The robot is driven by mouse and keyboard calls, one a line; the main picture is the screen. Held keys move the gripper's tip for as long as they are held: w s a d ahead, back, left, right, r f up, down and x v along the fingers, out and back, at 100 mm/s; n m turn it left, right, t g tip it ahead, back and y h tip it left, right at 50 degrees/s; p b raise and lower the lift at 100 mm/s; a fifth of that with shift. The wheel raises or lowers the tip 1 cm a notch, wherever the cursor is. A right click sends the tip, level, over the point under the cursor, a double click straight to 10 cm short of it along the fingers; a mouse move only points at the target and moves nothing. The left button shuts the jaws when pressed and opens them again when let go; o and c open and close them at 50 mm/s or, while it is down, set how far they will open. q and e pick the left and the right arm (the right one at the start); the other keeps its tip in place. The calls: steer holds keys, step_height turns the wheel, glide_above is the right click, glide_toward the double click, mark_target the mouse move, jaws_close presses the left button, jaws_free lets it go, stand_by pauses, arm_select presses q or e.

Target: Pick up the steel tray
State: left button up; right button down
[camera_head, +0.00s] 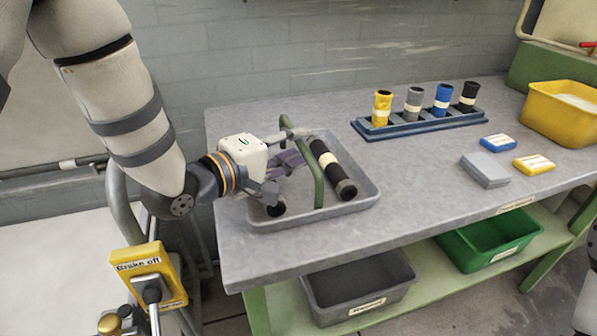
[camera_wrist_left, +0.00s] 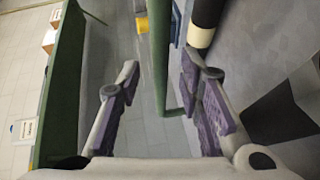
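The steel tray (camera_head: 325,217) is a shallow grey tray on the left end of the grey workbench. A green handle (camera_head: 318,185) arches over it. A black cylinder with a cream band (camera_head: 328,162) lies in the tray, tilted. My left gripper (camera_head: 287,165) is over the tray's left part, beside the handle. In the left wrist view its purple-padded fingers (camera_wrist_left: 160,102) are apart, and the green handle bar (camera_wrist_left: 160,55) shows between them with gaps on both sides. The gripper hides part of the tray's left side. My right gripper is not in view.
A blue rack (camera_head: 418,126) holds several coloured cylinders upright behind the tray. Boxes (camera_head: 485,170) and a yellow bin (camera_head: 560,115) are to the right. Grey (camera_head: 358,285) and green bins (camera_head: 487,238) stand on the lower shelf.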

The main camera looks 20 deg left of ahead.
arm_select(q)
steer(key=shift+x, duration=1)
jaws_close()
steer(key=shift+a+r, duration=0.1)
steer(key=shift+r, duration=0.05)
